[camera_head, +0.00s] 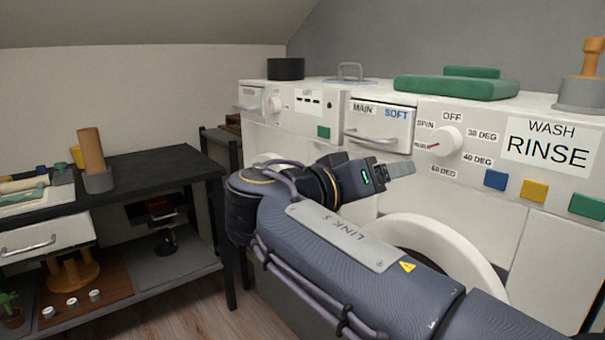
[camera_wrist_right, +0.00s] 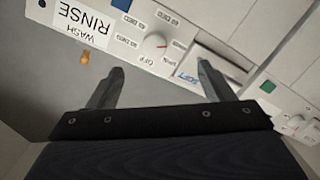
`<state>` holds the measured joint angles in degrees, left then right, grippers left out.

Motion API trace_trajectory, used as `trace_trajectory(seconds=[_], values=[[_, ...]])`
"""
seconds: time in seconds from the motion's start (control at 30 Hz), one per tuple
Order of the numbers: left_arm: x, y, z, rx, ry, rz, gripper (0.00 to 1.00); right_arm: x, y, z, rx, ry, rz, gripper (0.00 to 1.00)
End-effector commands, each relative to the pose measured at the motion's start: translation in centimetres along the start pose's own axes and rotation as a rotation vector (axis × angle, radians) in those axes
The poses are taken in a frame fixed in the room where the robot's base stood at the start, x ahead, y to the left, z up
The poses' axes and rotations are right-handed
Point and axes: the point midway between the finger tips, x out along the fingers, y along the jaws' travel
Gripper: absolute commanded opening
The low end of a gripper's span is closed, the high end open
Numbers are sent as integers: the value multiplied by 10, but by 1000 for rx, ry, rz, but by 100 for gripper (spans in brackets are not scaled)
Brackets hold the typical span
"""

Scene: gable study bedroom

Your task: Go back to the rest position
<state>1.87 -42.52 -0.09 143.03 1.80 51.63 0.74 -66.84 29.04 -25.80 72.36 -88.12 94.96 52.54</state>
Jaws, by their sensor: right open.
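My right arm reaches in from the lower right of the head view and bends in front of a white washing machine (camera_head: 475,180). My right gripper (camera_head: 392,170) is near the machine's front panel, below the soft drawer (camera_head: 375,122) and left of the dial (camera_head: 437,141). In the right wrist view the two fingers of this gripper (camera_wrist_right: 160,82) stand wide apart with nothing between them. The panel shows there upside down, with the dial (camera_wrist_right: 154,44) beyond the fingers. My left gripper is in neither view.
A round door ring (camera_head: 440,245) is partly hidden behind my forearm. A green folded cloth (camera_head: 455,87) lies on top of the machine. A dark shelf table (camera_head: 140,165) with a brown cylinder (camera_head: 91,150) stands at the left. Some floor shows between (camera_head: 210,318).

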Motion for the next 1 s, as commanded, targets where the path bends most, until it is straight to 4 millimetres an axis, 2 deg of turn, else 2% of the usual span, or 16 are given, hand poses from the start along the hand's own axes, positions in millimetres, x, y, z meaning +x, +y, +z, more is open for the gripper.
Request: trace_trajectory(seconds=[0.2, 0.37, 0.47, 0.53, 0.57, 0.63, 0.73, 0.8, 0.9, 1.0], values=[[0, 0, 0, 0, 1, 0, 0, 31, -3, 28, -65, -96, -67, 74], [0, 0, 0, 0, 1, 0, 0, 62, -4, 67, -133, -214, -157, 74], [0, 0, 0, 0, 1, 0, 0, 82, -4, 101, -178, -308, -241, 74], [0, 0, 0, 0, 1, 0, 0, 96, -1, 134, -208, -390, -320, 74], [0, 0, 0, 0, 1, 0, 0, 101, 1, 150, -220, -432, -362, 74], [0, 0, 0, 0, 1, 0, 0, 109, 7, 196, -238, -536, -483, 74], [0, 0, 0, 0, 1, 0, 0, 98, 20, 270, -218, -686, -705, 74], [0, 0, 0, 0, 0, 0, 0, 77, 28, 312, -167, -757, -855, 74], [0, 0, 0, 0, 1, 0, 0, 44, 34, 351, -78, -805, -1008, 74], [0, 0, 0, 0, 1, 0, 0, 15, 37, 375, 13, -822, -1105, 74]])
